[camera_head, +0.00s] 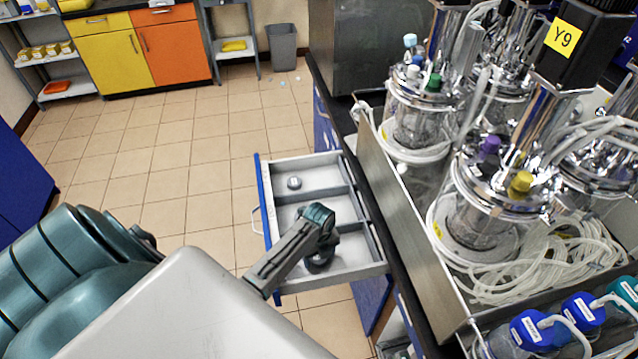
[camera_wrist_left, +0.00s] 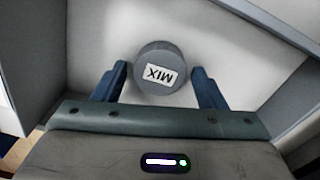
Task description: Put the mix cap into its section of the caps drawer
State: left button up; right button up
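The mix cap (camera_wrist_left: 157,54), a grey round cap with a white MIX label, shows in the left wrist view between my left gripper's fingers (camera_wrist_left: 160,82). The fingers stand apart, with a narrow gap on each side of the cap. Pale drawer floor shows around it, with grey walls at both sides. In the head view my left gripper (camera_head: 320,252) reaches down into the near section of the open caps drawer (camera_head: 361,272). The cap is mostly hidden there by the gripper. My right gripper is not in view.
The counter edge and a metal tray (camera_head: 400,205) with glass bioreactors (camera_head: 470,215) stand close on the right. Blue-capped bottles (camera_head: 530,330) are at the lower right. The tiled floor left of the drawer is clear.

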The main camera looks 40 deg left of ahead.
pick_arm(q)
jog(key=shift+r, duration=0.45)
notch_tip(320, 180, up, 12)
jog(key=b, duration=0.2)
jog(key=shift+f, duration=0.25)
